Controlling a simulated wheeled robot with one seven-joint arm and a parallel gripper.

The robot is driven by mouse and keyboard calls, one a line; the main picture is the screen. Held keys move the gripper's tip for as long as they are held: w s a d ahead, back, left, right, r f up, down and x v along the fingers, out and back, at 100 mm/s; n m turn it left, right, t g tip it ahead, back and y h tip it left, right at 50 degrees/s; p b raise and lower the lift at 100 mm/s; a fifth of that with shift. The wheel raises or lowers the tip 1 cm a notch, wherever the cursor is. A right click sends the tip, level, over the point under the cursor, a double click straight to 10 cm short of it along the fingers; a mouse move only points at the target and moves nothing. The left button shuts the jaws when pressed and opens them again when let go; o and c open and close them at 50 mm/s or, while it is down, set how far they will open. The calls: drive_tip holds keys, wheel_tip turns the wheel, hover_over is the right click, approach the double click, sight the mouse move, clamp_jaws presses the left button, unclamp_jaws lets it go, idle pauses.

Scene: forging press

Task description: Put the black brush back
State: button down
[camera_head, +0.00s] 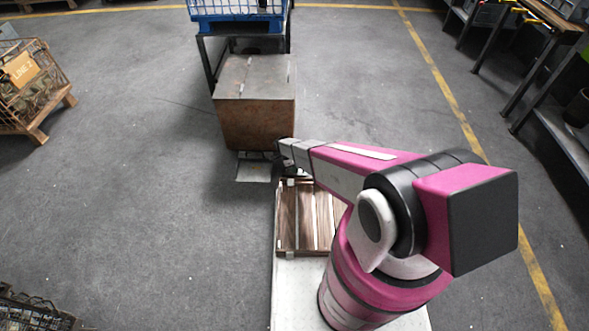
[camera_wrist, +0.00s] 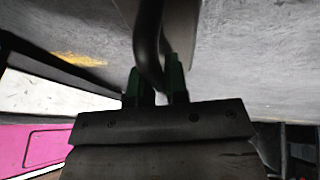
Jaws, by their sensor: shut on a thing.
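The black brush (camera_wrist: 148,40) shows in the wrist view as a dark, curved, handle-like shape running up from between the fingers. Its far end is cut off or lost at the top of that view. My gripper (camera_wrist: 156,85) has green-tipped fingers closed on the two sides of this shape. In the head view my arm reaches left, and its end is by the lower right corner of a rusty brown metal box (camera_head: 255,125). The brush cannot be made out clearly there.
A slatted wooden crate (camera_head: 277,225) sits below my arm. A flat grey plate (camera_head: 254,172) lies at the brown box's foot. A stand behind holds a blue crate (camera_head: 237,8). A wire-sided bin (camera_head: 30,90) stands left, shelving (camera_head: 550,120) right. The left floor is largely clear.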

drive_tip(key=c, duration=1.1)
unclamp_jaws()
drive_tip(key=shift+f, duration=0.1)
drive_tip(key=v, duration=1.2)
drive_tip(key=s+d+r+n+y, duration=0.1)
drive_tip(key=s+d+r+n, duration=0.5)
drive_tip(key=r, duration=0.7)
drive_tip(key=s+d+r+n+t+y, duration=0.1)
drive_tip(key=s+d+r+n, duration=0.5)
drive_tip(key=r, duration=0.7)
drive_tip(key=s+d+r+n+t+y, duration=0.1)
drive_tip(key=s+d+r+n+y, duration=0.1)
drive_tip(key=s+d+r+n, duration=0.3)
drive_tip(key=shift+s+d+r+n, duration=0.15)
drive_tip(key=shift+s+d+r, duration=0.5)
drive_tip(key=shift+d+r, duration=0.6)
drive_tip(key=shift+s+d+r+n, duration=0.1)
drive_tip(key=shift+s+d+r, duration=0.65)
drive_tip(key=shift+r, duration=0.8)
drive_tip(key=shift+s+d+r+n, duration=0.15)
drive_tip(key=shift+s+d+r, duration=0.4)
drive_tip(key=shift+d+r, duration=0.7)
drive_tip(key=shift+a, duration=0.1)
